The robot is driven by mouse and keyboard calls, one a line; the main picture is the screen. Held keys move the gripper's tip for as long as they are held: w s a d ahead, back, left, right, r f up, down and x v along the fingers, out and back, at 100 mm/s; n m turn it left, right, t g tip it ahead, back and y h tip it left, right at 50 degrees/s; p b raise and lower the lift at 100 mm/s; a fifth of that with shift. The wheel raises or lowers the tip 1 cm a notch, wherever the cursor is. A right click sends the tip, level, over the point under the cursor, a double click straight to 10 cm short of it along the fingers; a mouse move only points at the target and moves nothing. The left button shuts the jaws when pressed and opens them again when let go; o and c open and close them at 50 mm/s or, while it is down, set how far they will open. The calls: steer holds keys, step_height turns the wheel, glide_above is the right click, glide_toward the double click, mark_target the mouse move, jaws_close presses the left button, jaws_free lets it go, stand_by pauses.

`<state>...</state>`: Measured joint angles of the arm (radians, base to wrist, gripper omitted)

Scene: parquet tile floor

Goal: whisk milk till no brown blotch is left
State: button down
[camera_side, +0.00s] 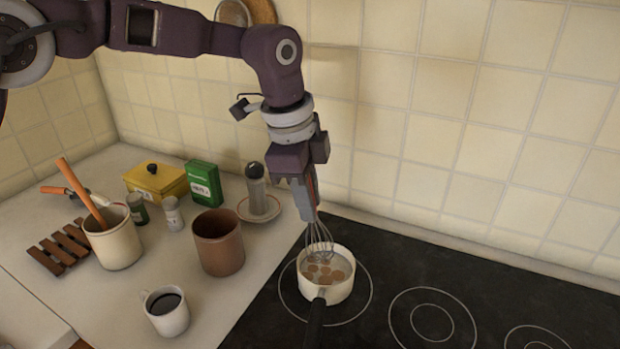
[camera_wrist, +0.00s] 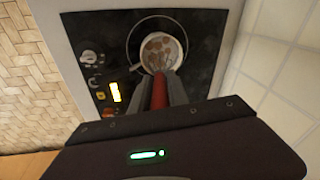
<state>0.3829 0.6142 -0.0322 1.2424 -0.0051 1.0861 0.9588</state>
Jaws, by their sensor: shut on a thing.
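My gripper (camera_side: 304,199) points down over the hob and is shut on the handle of a wire whisk (camera_side: 318,236). The whisk's red handle (camera_wrist: 159,92) shows between the fingers in the wrist view. The whisk's wire end reaches into a small cream saucepan (camera_side: 341,291), which stands on the left ring of the black hob. The pale milk (camera_side: 314,282) in the pan carries several brown blotches, and they also show in the wrist view. The lowest part of the wires is hidden in the milk. The pan's dark handle (camera_side: 315,322) points to the front.
Left of the hob, the counter holds a brown pot (camera_side: 219,247), a mug with dark liquid (camera_side: 167,312), a utensil crock (camera_side: 114,243), a green box (camera_side: 204,183) and a yellow box (camera_side: 156,181). The tiled wall (camera_side: 430,120) stands close behind. The hob (camera_side: 480,290) right of the pan is clear.

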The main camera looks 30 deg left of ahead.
steer(key=shift+x, duration=2.8)
